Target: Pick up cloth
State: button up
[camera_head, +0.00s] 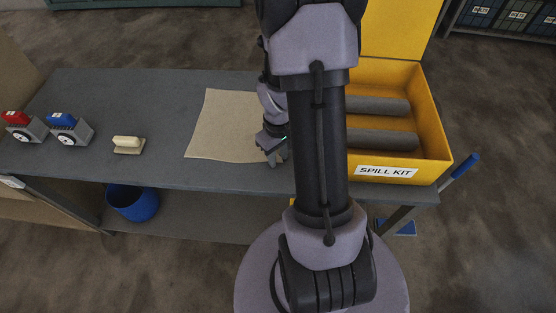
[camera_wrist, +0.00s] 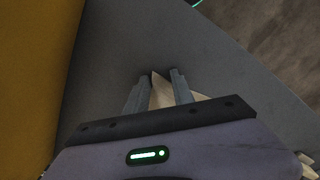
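The beige cloth (camera_head: 222,128) lies flat on the grey table, left of the spill kit box. My gripper (camera_head: 271,163) is low at the cloth's right front edge, partly hidden by my arm. In the wrist view my gripper's two fingers (camera_wrist: 159,75) stand apart. A pale pointed corner of the cloth (camera_wrist: 160,92) shows between them. I cannot tell whether the fingers touch the cloth. My arm hides the cloth's right side in the head view.
The yellow spill kit box (camera_head: 437,150) with grey rolls stands right of my arm. A pale brush-like block (camera_head: 127,143), a blue-topped device (camera_head: 66,128) and a red-topped device (camera_head: 22,124) stand at the left. A blue bucket (camera_head: 133,203) is on the shelf below.

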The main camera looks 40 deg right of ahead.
grip_shut()
notch_tip(320, 180, up, 48)
jog(key=p, duration=3.8)
jog(key=shift+p, duration=0.35)
